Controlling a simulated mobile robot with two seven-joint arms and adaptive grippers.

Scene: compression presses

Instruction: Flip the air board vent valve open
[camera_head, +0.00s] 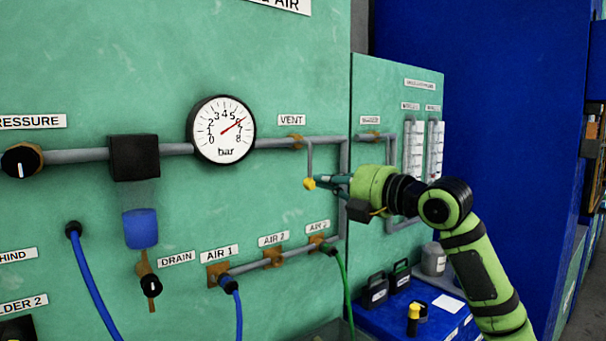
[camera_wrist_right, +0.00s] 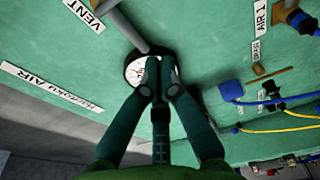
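The vent valve (camera_head: 297,141) sits on the grey pipe under the VENT label (camera_head: 292,120) of the green air board. A thin grey lever (camera_head: 309,160) hangs down from there to a yellow tip (camera_head: 309,184). My right gripper (camera_head: 317,183) is right at the yellow tip, from its right side; I cannot tell if they touch. In the right wrist view my right gripper's fingers (camera_wrist_right: 159,68) are together. My left gripper is in neither view.
A round pressure gauge (camera_head: 221,130) is left of the valve. Air outlets with blue (camera_head: 238,305) and green hoses are below. A second green panel (camera_head: 400,90) with flow tubes stands right. A blue table (camera_head: 440,318) with black cases and a yellow-topped item is lower right.

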